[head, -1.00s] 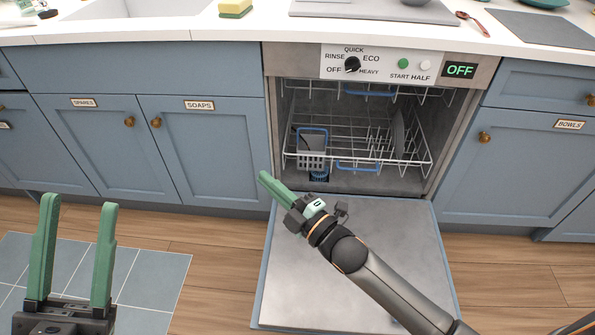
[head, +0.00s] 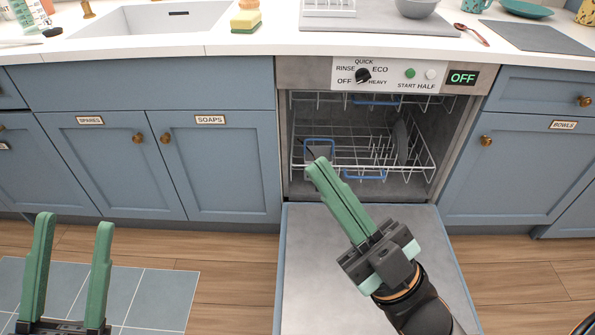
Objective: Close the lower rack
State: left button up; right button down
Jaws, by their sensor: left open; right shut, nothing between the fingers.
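The lower rack (head: 414,164) is a white wire rack with a blue handle (head: 362,177) at its front. It sits inside the open dishwasher, with a plate (head: 401,138) standing in its right part. My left gripper (head: 75,232) is open and empty at the lower left, away from the dishwasher.
The dishwasher door (head: 325,255) is folded down below my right gripper. The upper rack (head: 330,101) is inside, above the lower one. The control panel (head: 398,75) reads OFF. Closed blue cupboards flank the opening. The floor at left is clear apart from a tiled mat (head: 160,290).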

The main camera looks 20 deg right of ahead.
aim_at(384, 176)
jog(key=i+j+z, duration=0.1)
jog(key=j+z, duration=0.2)
jog(key=j, duration=0.6)
jog(key=i+j+z, duration=0.35)
jog(key=j, duration=0.2)
jog(key=j+z, duration=0.15)
jog(key=i+j+z, duration=0.55)
jog(key=i+j, duration=0.25)
jog(key=i+j+z, duration=0.1)
jog(key=i, duration=0.2)
